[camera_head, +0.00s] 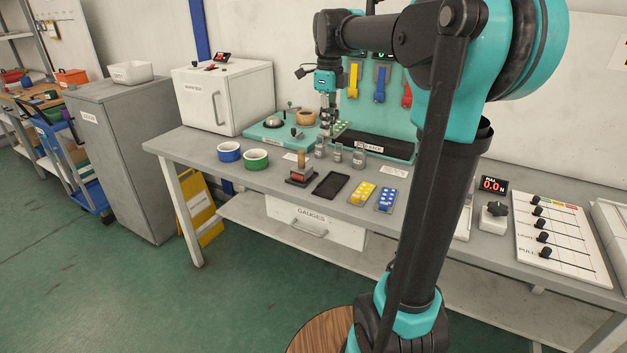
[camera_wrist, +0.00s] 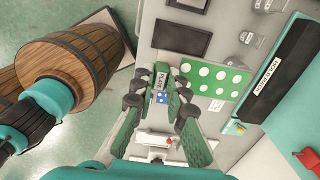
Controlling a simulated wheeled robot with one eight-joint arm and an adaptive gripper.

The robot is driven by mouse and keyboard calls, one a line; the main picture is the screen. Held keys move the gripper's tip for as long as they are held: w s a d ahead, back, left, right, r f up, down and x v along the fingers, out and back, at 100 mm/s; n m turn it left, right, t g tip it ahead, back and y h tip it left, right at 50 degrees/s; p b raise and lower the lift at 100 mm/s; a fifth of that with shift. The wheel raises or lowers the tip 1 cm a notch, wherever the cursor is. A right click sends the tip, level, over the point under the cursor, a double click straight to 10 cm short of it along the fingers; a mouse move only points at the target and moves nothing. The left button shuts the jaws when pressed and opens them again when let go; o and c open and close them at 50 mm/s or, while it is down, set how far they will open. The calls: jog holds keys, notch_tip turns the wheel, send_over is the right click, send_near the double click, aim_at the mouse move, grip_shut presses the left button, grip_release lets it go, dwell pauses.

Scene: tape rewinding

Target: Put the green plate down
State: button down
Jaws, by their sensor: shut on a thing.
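The green plate (camera_head: 343,126) has pale round dots and sits at my gripper's fingertips in the head view, over the back of the bench. In the wrist view the green plate (camera_wrist: 229,76) reaches out to the right of the fingers. My gripper (camera_head: 329,119) points down and is shut on the plate's end. In the wrist view my gripper (camera_wrist: 160,82) has a tab marked PLATE between its fingers. The plate appears raised above the bench, but its exact height is hard to tell.
A yellow plate (camera_head: 362,193) and a blue plate (camera_head: 386,200) lie at the bench front beside a black pad (camera_head: 331,184). Several small jars (camera_head: 337,153) stand below the gripper. A stamp (camera_head: 301,175) stands left of the pad.

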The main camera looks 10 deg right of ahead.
send_over(324, 193)
notch_tip(324, 193, down, 15)
jog(key=shift+w+r, duration=0.1)
jog(key=shift+f, duration=2.55)
jog(key=shift+f, duration=0.1)
jog(key=c, duration=1.5)
grip_release()
jog(key=shift+c, duration=0.2)
notch_tip(324, 193, up, 11)
jog(key=s+d+f+n+t, duration=0.2)
jog(key=s+f+n, duration=0.7)
jog(key=s+n, duration=0.2)
jog(key=s+d+f+n+t, duration=0.2)
jog(key=s+f+n, duration=0.7)
jog(key=n, duration=0.5)
jog(key=shift+s+f, duration=0.3)
jog(key=shift+s, duration=0.75)
